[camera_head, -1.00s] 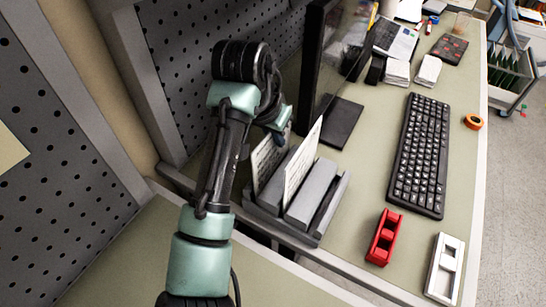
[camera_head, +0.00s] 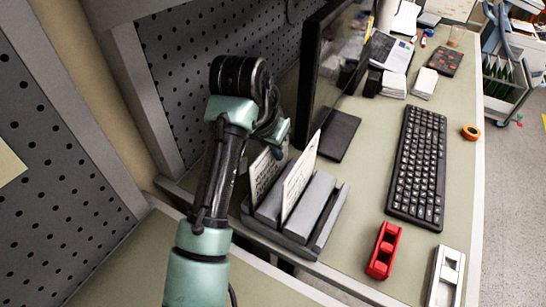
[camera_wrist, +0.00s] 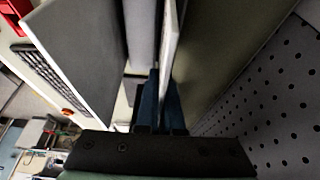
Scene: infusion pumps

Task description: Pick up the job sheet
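Two upright printed sheets stand in a grey slotted holder (camera_head: 325,222) on the desk in the head view. The left sheet (camera_head: 262,178) is partly hidden by my arm, and the right sheet (camera_head: 299,178) leans slightly. I cannot tell from the print which is the job sheet. My gripper (camera_head: 278,142) is at the upper edge of the left sheet. In the wrist view my gripper's dark blue fingers (camera_wrist: 161,103) are close together, with the thin pale edge of a sheet (camera_wrist: 168,40) running between them. The fingers look shut on it.
A monitor (camera_head: 325,75) stands just behind my gripper. A perforated grey panel (camera_head: 200,70) is close on the left. A keyboard (camera_head: 418,165), a red tape dispenser (camera_head: 384,250) and a white device (camera_head: 446,278) lie to the right of the holder.

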